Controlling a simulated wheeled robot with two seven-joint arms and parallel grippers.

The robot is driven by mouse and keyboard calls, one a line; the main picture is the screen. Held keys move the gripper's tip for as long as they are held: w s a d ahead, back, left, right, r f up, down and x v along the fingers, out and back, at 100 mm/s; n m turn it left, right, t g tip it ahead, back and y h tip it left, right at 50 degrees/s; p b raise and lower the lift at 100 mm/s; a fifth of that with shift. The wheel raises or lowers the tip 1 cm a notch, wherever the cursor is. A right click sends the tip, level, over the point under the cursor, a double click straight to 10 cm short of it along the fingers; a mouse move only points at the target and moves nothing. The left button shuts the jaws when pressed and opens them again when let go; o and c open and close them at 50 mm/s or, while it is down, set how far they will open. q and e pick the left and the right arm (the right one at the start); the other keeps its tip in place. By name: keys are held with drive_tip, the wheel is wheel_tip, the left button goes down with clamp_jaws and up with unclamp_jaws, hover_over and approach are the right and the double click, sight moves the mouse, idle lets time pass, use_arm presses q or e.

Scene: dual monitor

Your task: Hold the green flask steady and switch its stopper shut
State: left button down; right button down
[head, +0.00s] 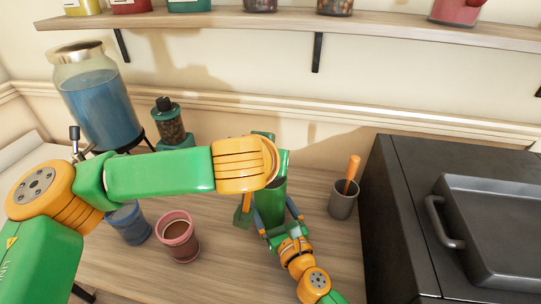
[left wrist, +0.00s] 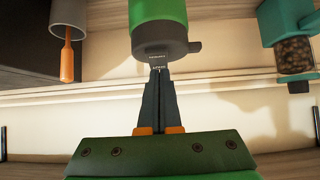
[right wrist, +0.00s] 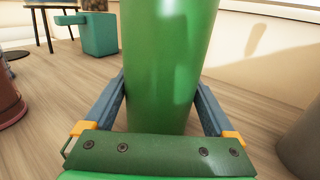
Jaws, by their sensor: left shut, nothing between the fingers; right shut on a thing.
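The green flask (right wrist: 165,65) stands upright on the wooden counter; it also shows in the head view (head: 272,205), its top hidden behind my left arm. My right gripper (right wrist: 161,90) is shut around the flask body, one finger on each side.
A grey cup (head: 342,200) with an orange-handled tool stands right of the flask, before a black appliance (head: 400,220). A pink cup (head: 178,238), a blue cup (head: 130,222), a teal grinder (head: 170,125) and a large blue jar (head: 100,105) stand left. A shelf (head: 300,28) runs above.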

use_arm(q)
drive_tip(key=shift+w+f+g, duration=0.1)
drive_tip(key=shift+f+g, duration=0.1)
drive_tip(key=shift+g, duration=0.1)
drive_tip(key=shift+w+d+r, duration=0.2)
drive_tip(key=shift+w+r, duration=0.05)
drive_tip(key=shift+w, duration=0.5)
drive_tip(key=shift+r, duration=0.25)
drive_tip(key=r, duration=0.5)
drive_tip(key=shift+s, duration=0.2)
drive_tip(key=w+r+v, duration=0.1)
drive_tip(key=v, duration=0.7)
